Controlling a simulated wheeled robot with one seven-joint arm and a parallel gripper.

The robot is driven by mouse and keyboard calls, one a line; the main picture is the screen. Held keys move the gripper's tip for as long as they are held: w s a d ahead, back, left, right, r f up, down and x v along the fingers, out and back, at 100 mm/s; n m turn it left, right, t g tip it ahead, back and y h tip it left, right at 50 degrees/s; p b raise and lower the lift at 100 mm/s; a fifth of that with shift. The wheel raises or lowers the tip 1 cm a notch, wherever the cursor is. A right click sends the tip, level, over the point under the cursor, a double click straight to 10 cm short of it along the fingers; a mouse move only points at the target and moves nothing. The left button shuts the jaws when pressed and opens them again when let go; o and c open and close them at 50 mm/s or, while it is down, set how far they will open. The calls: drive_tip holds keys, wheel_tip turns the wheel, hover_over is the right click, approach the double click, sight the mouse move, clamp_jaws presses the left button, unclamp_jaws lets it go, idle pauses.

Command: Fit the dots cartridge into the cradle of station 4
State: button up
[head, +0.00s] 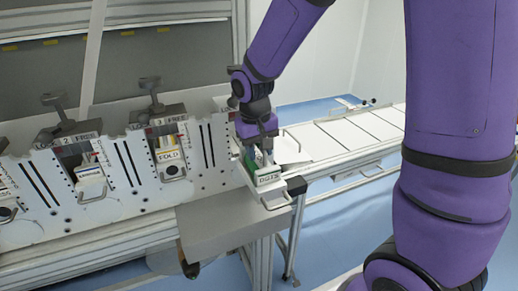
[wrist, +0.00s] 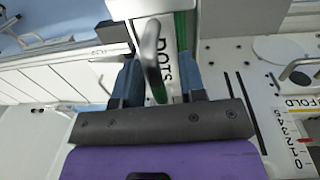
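The dots cartridge (head: 268,179), white with a green side and a DOTS label, sits at the white cradle (head: 272,199) at the panel's right end. This is the place after station 3; its number is hidden behind my arm. I cannot tell whether the cartridge is fully seated. My gripper (head: 263,157) is right above it. In the wrist view, my gripper's fingers (wrist: 160,82) stand apart on either side of the cartridge's grey handle, with a gap showing the label (wrist: 165,75). The green side (wrist: 181,32) shows beyond the right finger.
Station 3 (head: 163,108) holds a FOLD cartridge (head: 168,155), and station 2 (head: 68,132) holds another cartridge (head: 91,182). A black knob (head: 296,186) juts out right of the cradle. A grey box-like ledge (head: 225,225) lies below. A white conveyor (head: 350,135) runs behind at right.

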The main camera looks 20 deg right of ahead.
drive_tip(key=shift+r, duration=0.1)
wheel_tip(320, 180, up, 12)
drive_tip(key=a, duration=0.1)
idle(0.4)
drive_tip(key=s+d+r+t, duration=0.2)
drive_tip(key=s+d+r, duration=0.1)
drive_tip(key=s, duration=0.7)
drive_tip(key=s+d+r+t+y, duration=0.1)
drive_tip(key=s+d+r+t, duration=0.2)
drive_tip(key=s, duration=0.8)
drive_tip(key=shift+d+r, duration=0.5)
drive_tip(key=shift+d, duration=0.45)
